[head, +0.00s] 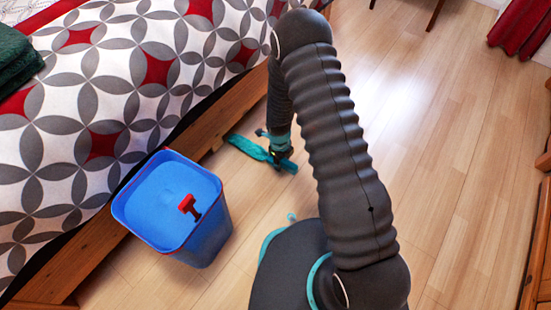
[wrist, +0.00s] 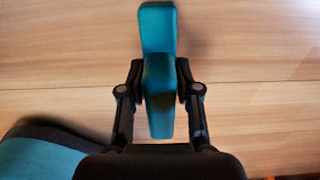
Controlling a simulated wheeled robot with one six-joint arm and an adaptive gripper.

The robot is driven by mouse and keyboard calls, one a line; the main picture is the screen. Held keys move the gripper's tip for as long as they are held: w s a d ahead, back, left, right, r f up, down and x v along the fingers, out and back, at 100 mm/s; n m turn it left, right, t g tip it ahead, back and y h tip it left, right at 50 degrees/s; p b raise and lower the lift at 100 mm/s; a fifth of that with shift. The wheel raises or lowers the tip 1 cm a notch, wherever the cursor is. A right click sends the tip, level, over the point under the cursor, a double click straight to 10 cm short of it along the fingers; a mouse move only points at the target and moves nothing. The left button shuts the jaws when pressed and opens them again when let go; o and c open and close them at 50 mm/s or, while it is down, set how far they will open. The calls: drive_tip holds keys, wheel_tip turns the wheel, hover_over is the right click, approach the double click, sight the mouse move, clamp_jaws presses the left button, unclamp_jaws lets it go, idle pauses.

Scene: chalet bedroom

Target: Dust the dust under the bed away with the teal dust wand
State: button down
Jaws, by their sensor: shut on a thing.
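The teal dust wand (head: 250,149) is low over the floor beside the bed, its left end near the bed's wooden side rail. My gripper (head: 281,153) is shut on the wand. In the wrist view the wand (wrist: 157,30) runs between the two black fingers of my gripper (wrist: 160,90), with the wooden floor behind it. The bed (head: 85,95) has a grey, white and red patterned cover. The floor under the bed is hidden from the head view, and I see no dust in either view.
A blue bin (head: 205,235) with a red-handled thing (head: 189,205) at its top stands beside the bed, left of my arm. Wooden furniture (head: 540,240) is at the right edge, and a red curtain (head: 522,35) hangs at the top right. The floor (head: 440,130) between is clear.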

drive_tip(key=shift+s+d, duration=1.05)
drive_tip(key=shift+d, duration=0.4)
drive_tip(key=shift+s+d, duration=1)
drive_tip(key=shift+d, duration=0.4)
drive_tip(key=shift+s+d, duration=1.05)
drive_tip(key=shift+d, duration=0.4)
drive_tip(key=shift+r+p, duration=1.9)
drive_tip(key=shift+r, duration=0.65)
drive_tip(key=shift+w, duration=0.1)
